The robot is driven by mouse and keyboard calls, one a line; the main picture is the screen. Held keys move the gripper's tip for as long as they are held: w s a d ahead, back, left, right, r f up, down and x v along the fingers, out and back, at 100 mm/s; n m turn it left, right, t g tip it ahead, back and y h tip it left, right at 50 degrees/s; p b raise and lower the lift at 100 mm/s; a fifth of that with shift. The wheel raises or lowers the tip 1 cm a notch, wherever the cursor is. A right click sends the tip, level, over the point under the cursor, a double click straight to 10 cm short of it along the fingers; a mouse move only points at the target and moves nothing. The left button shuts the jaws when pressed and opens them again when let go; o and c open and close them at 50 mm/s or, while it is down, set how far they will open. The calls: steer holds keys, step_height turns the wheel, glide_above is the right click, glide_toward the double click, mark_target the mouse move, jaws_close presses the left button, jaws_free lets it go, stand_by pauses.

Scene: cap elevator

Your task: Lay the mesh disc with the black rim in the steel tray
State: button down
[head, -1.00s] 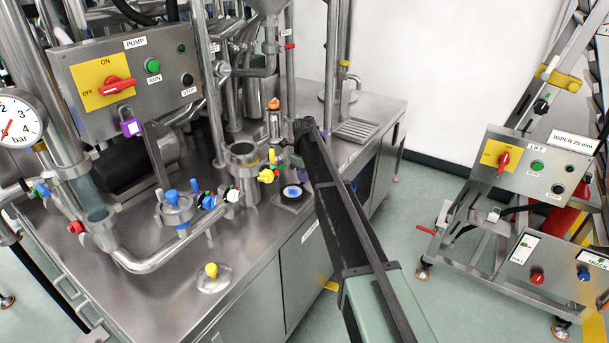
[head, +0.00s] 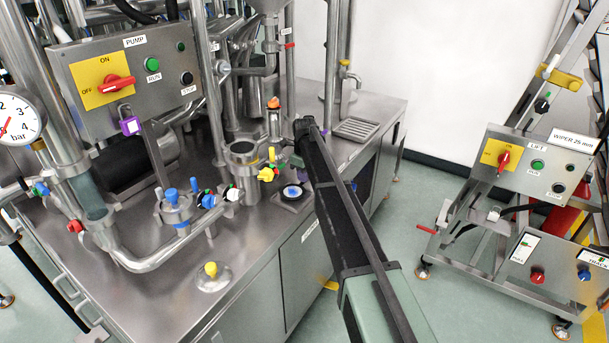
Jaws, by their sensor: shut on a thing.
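My arm reaches from the lower right to the steel bench top, and its dark wrist end is beside the pipes at the middle. My gripper (head: 297,160) is small and mostly hidden behind the arm there. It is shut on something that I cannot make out. I cannot pick out the mesh disc with the black rim. A shallow slotted steel tray (head: 357,128) lies on the bench's back right corner, to the right of the wrist. I cannot tell whether it is the task's steel tray.
A dark square plate with a round blue-and-white centre (head: 292,192) is at the bench's front edge. An open steel cylinder (head: 243,160) and a yellow valve (head: 267,174) stand left of the wrist. Pipes crowd the back. A wheeled control stand (head: 530,165) is at right, across free floor.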

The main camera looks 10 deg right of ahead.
steer(key=shift+f+b, duration=0.65)
stand_by(0.7)
steer(key=c, duration=1.1)
jaws_free()
steer(key=shift+o, duration=0.2)
steer(key=shift+r, duration=0.15)
step_height(320, 180, up, 7)
steer(key=p, duration=0.7)
